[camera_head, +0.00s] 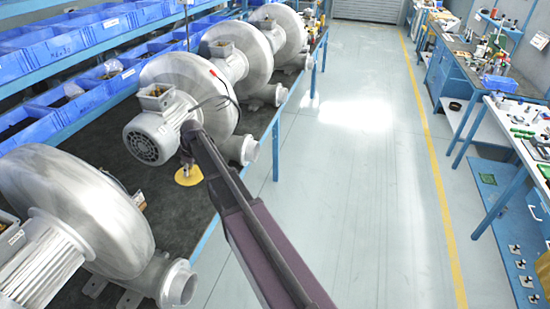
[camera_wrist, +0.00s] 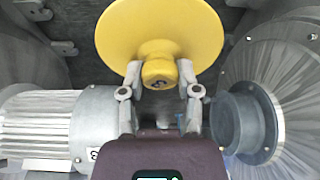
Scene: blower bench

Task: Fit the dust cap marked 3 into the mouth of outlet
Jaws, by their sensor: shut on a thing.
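My gripper (camera_wrist: 160,80) is shut on the small knob of a yellow dust cap (camera_wrist: 158,28). The knob carries a dark mark, too small to read surely. The cap's wide disc also shows below my gripper in the head view (camera_head: 188,177), above the dark bench mat between two blowers. In the head view, pale outlets project at the bench's right edge: the nearest blower's outlet (camera_head: 178,285), the second blower's outlet (camera_head: 242,150) and a farther outlet (camera_head: 270,95). In the wrist view, a grey flanged pipe (camera_wrist: 240,122) lies right of my gripper, apart from the cap.
A ribbed motor (camera_wrist: 45,125) stands left of my gripper in the wrist view, bearing a small white label. Blue bins (camera_head: 75,110) line the back of the blower bench. The aisle floor (camera_head: 350,190) is clear. Workbenches (camera_head: 460,75) stand on the right.

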